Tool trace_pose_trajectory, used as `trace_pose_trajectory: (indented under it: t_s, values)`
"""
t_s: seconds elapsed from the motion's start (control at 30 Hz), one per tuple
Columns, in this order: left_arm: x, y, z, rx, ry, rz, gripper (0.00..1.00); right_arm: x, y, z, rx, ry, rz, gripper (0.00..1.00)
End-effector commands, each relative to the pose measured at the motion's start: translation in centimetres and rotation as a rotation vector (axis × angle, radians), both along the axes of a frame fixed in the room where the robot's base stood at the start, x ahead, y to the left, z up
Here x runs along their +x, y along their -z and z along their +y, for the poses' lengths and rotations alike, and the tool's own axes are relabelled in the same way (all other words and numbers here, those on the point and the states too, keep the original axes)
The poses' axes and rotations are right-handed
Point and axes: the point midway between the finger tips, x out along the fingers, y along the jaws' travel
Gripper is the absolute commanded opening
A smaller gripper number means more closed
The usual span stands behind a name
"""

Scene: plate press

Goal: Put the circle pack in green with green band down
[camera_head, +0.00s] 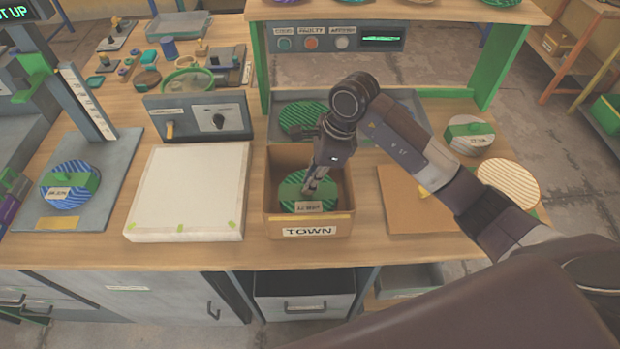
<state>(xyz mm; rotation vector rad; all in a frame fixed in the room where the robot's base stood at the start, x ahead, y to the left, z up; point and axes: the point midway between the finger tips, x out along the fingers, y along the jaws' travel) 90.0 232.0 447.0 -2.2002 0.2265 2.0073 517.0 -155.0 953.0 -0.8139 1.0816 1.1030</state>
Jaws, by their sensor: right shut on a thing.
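A round green striped pack (290,192) with a small label on its near side is inside the cardboard box marked TOWN (310,231). My right gripper (312,187) reaches down into this box from above and is shut on the pack near its middle. The fingers hide part of the pack's top, and I cannot tell which way its band faces or whether it touches the box floor. My left gripper is not in view.
A blue striped pack (55,192) with a green band lies on the scale at left. A white board (190,190) is left of the box. A green striped pack (300,118) lies in the tray behind. At right are a grey pack (480,140) and a tan striped disc (510,180).

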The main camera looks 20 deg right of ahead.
Motion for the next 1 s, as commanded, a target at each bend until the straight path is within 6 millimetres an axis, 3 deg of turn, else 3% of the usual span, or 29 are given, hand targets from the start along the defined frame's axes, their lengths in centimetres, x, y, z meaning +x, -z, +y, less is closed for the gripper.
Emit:
trace_pose_trajectory:
  t_s: [0.4, 0.43, 0.6, 1.0]
  values:
    - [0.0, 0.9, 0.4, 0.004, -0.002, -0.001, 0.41, 0.0, 0.7, 0.0, 0.002, -0.001, -0.002, 0.00]
    - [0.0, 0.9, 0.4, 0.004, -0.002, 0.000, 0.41, 0.0, 0.6, 0.0, 0.001, 0.000, 0.000, 0.10]
    - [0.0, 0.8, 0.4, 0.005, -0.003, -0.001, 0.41, 0.0, 0.5, 0.0, 0.001, 0.000, 0.000, 0.26]
    - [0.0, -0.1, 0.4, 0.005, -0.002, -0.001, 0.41, 0.0, -0.3, 0.1, 0.002, 0.000, -0.001, 0.26]
